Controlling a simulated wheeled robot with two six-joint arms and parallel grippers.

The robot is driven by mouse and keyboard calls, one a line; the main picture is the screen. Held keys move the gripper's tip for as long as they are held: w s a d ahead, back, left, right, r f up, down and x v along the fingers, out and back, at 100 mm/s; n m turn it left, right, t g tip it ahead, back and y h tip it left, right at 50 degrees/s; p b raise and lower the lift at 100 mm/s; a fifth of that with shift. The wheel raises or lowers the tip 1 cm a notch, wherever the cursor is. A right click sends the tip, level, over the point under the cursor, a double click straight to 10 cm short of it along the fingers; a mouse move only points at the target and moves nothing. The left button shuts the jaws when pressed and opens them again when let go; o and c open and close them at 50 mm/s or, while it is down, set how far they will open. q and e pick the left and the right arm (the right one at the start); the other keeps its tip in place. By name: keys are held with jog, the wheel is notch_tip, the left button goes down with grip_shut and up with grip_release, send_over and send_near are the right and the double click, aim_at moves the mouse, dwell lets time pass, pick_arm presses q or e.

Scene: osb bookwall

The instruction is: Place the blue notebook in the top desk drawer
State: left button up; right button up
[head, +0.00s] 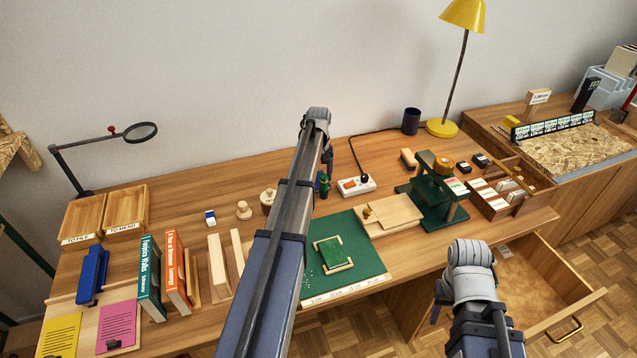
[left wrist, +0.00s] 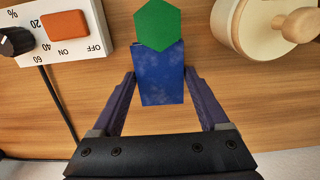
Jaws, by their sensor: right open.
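My left gripper (left wrist: 160,75) reaches down over the back of the desk. Its fingers press on both sides of a mottled blue block (left wrist: 162,85). A green six-sided piece (left wrist: 158,25) overlaps the block's far end. In the head view, blue and green parts show under my left arm (head: 324,186). I cannot tell whether this block is the blue notebook. Another blue object (head: 92,275) stands at the far left, its kind unclear. The top drawer (head: 540,283) is pulled out at the right, its floor mostly bare. My right gripper (head: 440,305) is open beside it, its fingers mostly hidden.
Upright books (head: 176,275) stand at left. A green press (head: 434,208) and a wooden organiser (head: 497,205) stand near the drawer.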

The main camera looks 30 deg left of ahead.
aim_at(318, 180)
pick_arm(q)
jog(key=c, duration=1.1)
jog(key=shift+o, duration=0.2)
jog(key=shift+r, duration=0.15)
notch_tip(318, 180, up, 10)
jog(key=p, duration=1)
